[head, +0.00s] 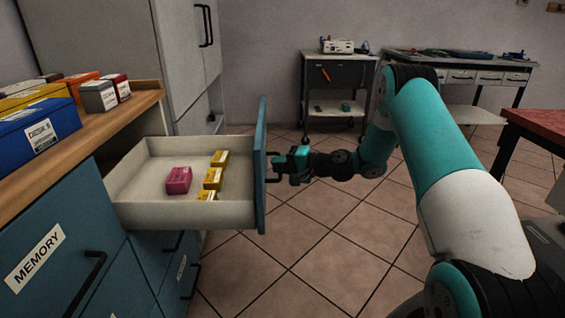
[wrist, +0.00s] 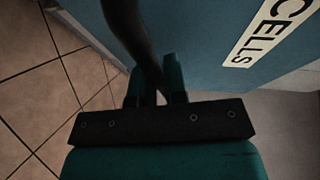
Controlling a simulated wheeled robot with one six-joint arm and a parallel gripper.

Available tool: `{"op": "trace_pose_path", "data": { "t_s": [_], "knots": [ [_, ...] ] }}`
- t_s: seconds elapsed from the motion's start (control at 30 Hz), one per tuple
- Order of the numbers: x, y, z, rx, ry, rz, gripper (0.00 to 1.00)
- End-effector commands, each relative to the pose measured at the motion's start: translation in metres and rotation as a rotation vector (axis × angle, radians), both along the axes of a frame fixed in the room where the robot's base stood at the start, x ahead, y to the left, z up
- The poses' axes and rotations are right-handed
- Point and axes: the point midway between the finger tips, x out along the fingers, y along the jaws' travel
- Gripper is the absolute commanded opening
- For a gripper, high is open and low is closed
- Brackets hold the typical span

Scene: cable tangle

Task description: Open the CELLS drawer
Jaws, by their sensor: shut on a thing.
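The CELLS drawer (head: 185,215) is pulled well out from the blue cabinet in the head view, with its pale tray exposed. Its blue front (head: 262,170) is seen nearly edge-on. In the wrist view the drawer front (wrist: 185,40) carries the CELLS label (wrist: 268,30). My gripper (head: 283,168) is at the drawer's dark handle, outside the front. In the wrist view my gripper (wrist: 158,88) is shut on the handle (wrist: 132,35), a dark curved bar between the teal fingers. Inside the drawer lie a magenta box (head: 178,180) and several yellow boxes (head: 213,178).
The MEMORY drawer (head: 50,255) is shut beside it. A wooden counter (head: 95,125) above holds several coloured boxes. A grey trolley (head: 338,85) and a workbench (head: 465,70) stand at the back. A red-topped table (head: 540,125) is at right. Tiled floor (head: 300,235) is clear around the drawer.

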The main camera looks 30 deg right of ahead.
Motion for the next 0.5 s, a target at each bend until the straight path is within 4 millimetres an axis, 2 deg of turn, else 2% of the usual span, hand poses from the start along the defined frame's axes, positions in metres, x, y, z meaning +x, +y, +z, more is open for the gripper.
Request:
{"op": "trace_pose_path", "data": {
  "t_s": [0.43,0.47,0.5],
  "knots": [
    [-0.0012,0.0054,-0.0011,0.002,0.003,0.014,0.00],
    [-0.0011,0.0053,-0.0010,0.002,0.003,0.014,0.19],
    [-0.0011,0.0052,-0.0009,0.002,0.003,0.014,0.29]
  ]
}}
